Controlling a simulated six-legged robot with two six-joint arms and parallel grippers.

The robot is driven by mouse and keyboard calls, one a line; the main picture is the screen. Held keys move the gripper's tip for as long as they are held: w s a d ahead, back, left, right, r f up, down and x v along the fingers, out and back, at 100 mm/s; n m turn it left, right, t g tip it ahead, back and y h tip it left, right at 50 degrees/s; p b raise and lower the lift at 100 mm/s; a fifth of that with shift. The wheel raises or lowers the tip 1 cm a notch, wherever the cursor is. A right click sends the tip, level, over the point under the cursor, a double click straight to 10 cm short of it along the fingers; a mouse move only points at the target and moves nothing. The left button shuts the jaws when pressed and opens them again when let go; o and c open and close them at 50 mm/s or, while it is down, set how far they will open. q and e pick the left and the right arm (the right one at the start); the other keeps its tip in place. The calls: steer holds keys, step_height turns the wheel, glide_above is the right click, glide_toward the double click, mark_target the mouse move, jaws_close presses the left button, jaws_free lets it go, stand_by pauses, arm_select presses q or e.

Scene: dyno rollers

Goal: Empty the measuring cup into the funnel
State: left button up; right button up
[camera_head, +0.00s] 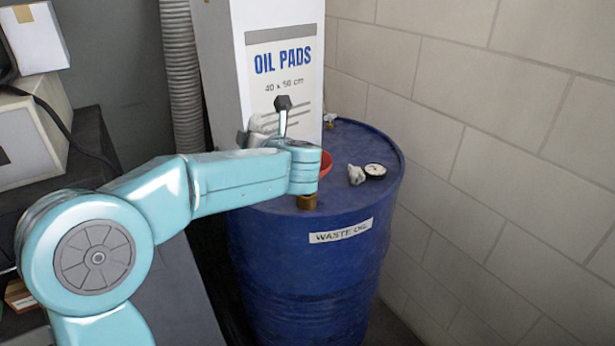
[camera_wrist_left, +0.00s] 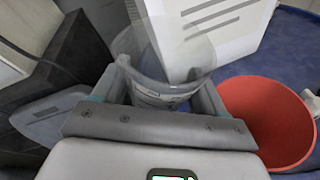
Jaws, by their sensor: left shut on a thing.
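My left gripper (camera_wrist_left: 160,88) is shut on the clear measuring cup (camera_wrist_left: 150,52), with one finger on each side of it in the left wrist view. Printed marks show on the cup's wall near the fingers. Whether it holds liquid, and how far it tilts, I cannot tell. The red funnel (camera_wrist_left: 268,118) is just right of the gripper in that view, apart from the cup. In the head view only a sliver of the funnel (camera_head: 326,163) shows past my left wrist, on top of the blue drum (camera_head: 315,250). The right gripper is out of view.
A white OIL PADS box (camera_head: 280,50) stands close behind the gripper. A round gauge (camera_head: 375,170), a crumpled white rag (camera_head: 356,175) and a brass fitting (camera_head: 307,202) are on the drum top. A block wall (camera_head: 480,160) is at right, a grey hose (camera_head: 182,80) behind.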

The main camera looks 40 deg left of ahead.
arm_select(q)
steer(key=shift+s+a+f+n+t+h+b, duration=0.15)
steer(key=shift+s+a+f+n+h+b, duration=0.3)
steer(key=shift+f+b, duration=0.9)
steer(key=shift+s+a+f+n+t+h+b, duration=0.1)
steer(key=shift+a+f+n+h+b, duration=0.3)
steer(key=shift+f+b, duration=0.95)
steer(key=shift+s+a+f+n+t+h+b, duration=0.25)
steer(key=shift+f+n+b, duration=0.4)
steer(key=shift+f+b, duration=0.7)
steer(key=shift+d+r, duration=0.1)
steer(key=shift+r, duration=0.1)
